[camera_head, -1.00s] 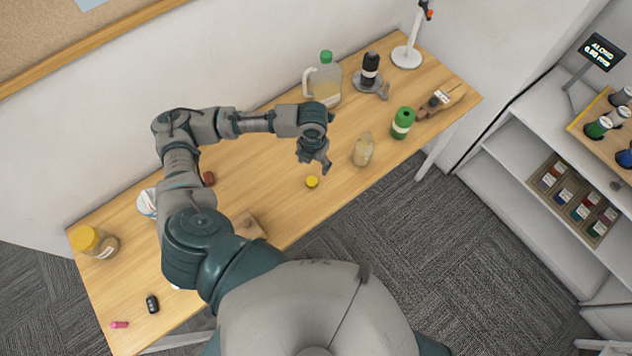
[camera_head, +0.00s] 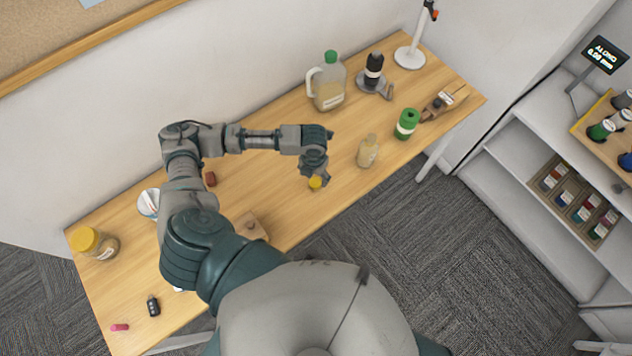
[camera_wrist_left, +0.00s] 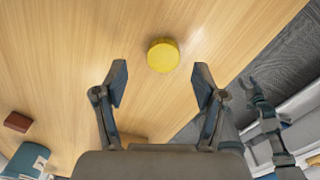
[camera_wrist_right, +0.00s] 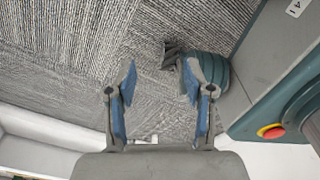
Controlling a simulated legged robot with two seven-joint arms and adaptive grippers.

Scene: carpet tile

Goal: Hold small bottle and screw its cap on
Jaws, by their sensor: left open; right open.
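A small yellow cap (camera_head: 315,182) lies on the wooden table near its front edge; it also shows in the left wrist view (camera_wrist_left: 163,55), just beyond the fingertips. My left gripper (camera_head: 318,176) is open above the cap, with nothing between its fingers; the wrist view shows the two fingers (camera_wrist_left: 160,80) apart. A small pale bottle without a visible cap (camera_head: 367,152) stands upright on the table to the right of the left gripper. My right gripper (camera_wrist_right: 158,85) is open and empty over the carpet in the right wrist view, and is not seen in the head view.
A jug with a green cap (camera_head: 329,85), a green container (camera_head: 406,124), a dark bottle (camera_head: 373,70) and a wooden holder (camera_head: 445,103) stand behind and right of the bottle. Bare table surrounds the cap.

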